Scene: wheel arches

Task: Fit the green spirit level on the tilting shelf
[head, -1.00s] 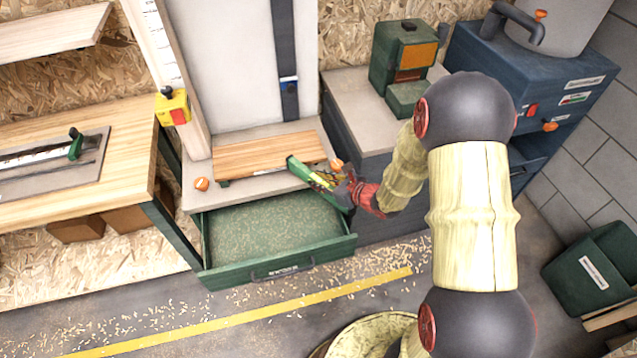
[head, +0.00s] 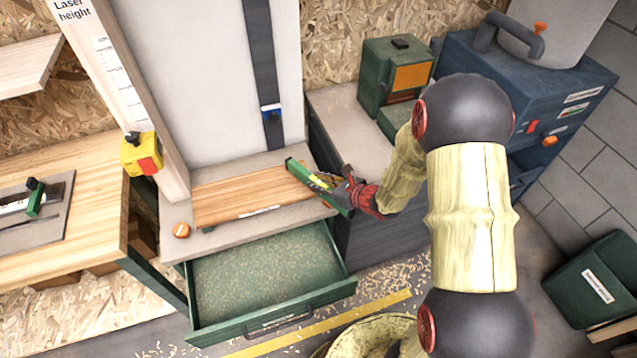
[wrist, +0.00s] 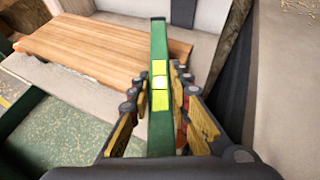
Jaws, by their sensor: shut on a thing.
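The green spirit level (head: 303,172) is held in my gripper (head: 335,188). In the wrist view the level (wrist: 159,120) runs lengthwise between the two fingers of my gripper (wrist: 160,95), with its yellow-green vial facing the camera. The tilting shelf, a wooden board (head: 235,196), lies on the grey bench top. It also shows in the wrist view (wrist: 105,50), to the left of the level. The level's far end is over or close to the board's right end; I cannot tell whether they touch. A small white label is on the board's front edge.
An open green drawer (head: 265,270) juts out below the board. An orange knob (head: 181,230) sits on the bench at the board's left. A yellow box with a red button (head: 141,154) is on the post. A green machine (head: 395,75) stands at the right.

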